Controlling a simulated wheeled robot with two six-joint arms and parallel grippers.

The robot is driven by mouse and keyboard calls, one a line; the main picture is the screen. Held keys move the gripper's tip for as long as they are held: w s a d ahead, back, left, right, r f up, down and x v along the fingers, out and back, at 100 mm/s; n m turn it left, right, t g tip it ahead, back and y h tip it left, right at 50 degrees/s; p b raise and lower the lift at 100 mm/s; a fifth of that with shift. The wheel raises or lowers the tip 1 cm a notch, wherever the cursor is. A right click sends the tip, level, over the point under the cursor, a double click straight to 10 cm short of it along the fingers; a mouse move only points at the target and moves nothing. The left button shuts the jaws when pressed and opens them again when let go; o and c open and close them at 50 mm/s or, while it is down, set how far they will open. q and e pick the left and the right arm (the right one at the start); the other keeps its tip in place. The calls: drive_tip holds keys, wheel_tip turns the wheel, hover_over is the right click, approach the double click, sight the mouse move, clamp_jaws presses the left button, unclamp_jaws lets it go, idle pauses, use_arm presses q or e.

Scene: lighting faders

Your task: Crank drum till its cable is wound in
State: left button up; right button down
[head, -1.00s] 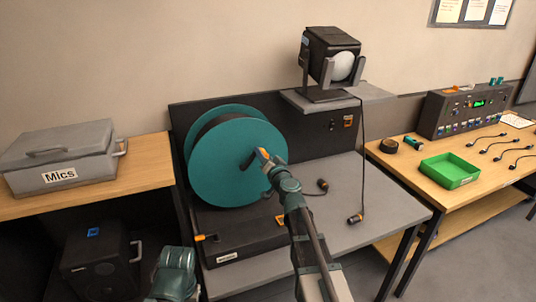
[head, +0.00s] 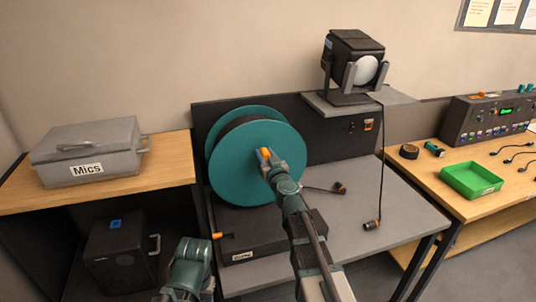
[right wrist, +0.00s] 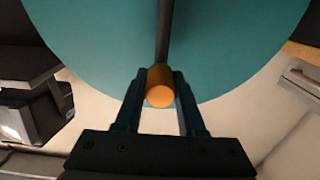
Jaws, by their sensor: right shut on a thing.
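The teal drum (head: 235,180) stands upright on a dark base (head: 262,243) on the grey bench. A short dark cable reaches from behind my arm to a plug (head: 340,187) on the bench. My right gripper (head: 264,158) is in front of the drum's face, shut on the orange crank grip (right wrist: 160,88). In the right wrist view, my two right fingers (right wrist: 159,95) sit on either side of the grip, and the dark crank arm (right wrist: 163,32) runs up from it across the teal disc. Part of my left arm shows at bottom left; its gripper is not visible.
A lamp (head: 352,62) stands on a raised shelf, its cable hanging to a plug (head: 372,225) on the bench. A grey Mics case (head: 88,150) is at left. A green tray (head: 471,180) and a control desk (head: 490,115) are at right.

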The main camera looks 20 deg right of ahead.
drive_tip(key=shift+s+a, duration=0.1)
drive_tip(key=shift+a, duration=0.05)
idle(0.3)
drive_tip(key=c, duration=0.5)
unclamp_jaws()
